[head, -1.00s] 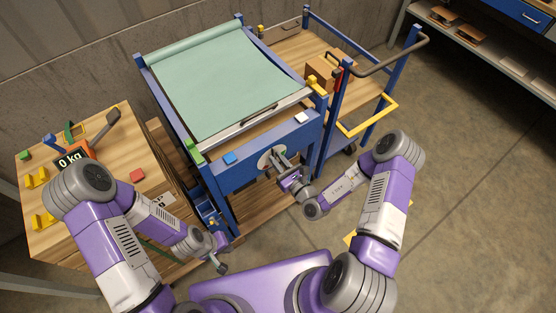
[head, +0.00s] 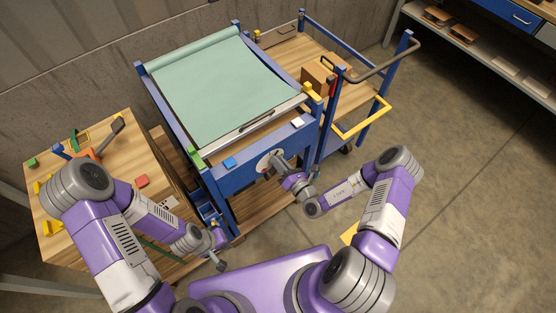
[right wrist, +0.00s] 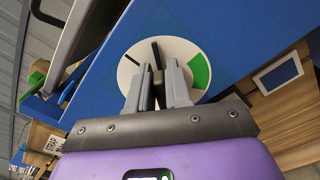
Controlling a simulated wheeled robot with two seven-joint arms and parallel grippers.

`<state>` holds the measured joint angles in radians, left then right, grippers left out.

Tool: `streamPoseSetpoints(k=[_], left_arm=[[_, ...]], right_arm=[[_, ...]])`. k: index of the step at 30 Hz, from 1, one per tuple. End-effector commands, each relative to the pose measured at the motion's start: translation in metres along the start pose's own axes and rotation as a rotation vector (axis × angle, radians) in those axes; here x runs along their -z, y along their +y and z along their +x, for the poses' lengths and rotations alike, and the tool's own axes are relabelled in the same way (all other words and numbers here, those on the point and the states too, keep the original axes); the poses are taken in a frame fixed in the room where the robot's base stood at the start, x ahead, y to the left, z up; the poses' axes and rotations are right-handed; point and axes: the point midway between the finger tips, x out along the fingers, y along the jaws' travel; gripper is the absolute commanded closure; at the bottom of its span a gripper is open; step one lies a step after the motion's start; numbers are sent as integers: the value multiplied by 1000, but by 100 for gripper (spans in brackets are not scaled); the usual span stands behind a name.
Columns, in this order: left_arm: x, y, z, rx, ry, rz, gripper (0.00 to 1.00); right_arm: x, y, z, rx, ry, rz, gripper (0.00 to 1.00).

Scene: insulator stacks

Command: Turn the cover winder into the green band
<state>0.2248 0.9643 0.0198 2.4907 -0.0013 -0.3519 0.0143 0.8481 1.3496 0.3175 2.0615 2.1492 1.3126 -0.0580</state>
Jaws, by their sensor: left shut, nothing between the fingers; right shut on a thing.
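The cover winder shows as a white round dial (head: 264,161) on the front blue panel of the cart. In the right wrist view the dial (right wrist: 127,75) carries a green band (right wrist: 201,72) on its right side. A dark bar (right wrist: 156,52) points up, left of the band and apart from it, with a thinner dark mark further left. My right gripper (head: 277,160) is shut on the winder's grip (right wrist: 159,88), whose lower part the fingers hide. The pale green cover (head: 220,85) lies spread over the cart frame. My left gripper (head: 221,262) is shut and empty, low beside the cart.
A wooden table (head: 125,160) with a scale and small coloured blocks stands at left. A second cart with a cardboard box (head: 318,72) and a yellow rail (head: 362,120) stands at right. Open floor lies to the right.

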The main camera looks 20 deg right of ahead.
Motion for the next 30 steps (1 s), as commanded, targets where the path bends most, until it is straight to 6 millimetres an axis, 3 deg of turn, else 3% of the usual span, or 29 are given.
streamPoseSetpoints(k=[12,30], left_arm=[[-1,4,-12,0,0,0,100],[-1,4,-11,0,0,0,100]], right_arm=[[2,-12,-1,3,-2,396,100],[13,-25,-1,5,-1,966,100]])
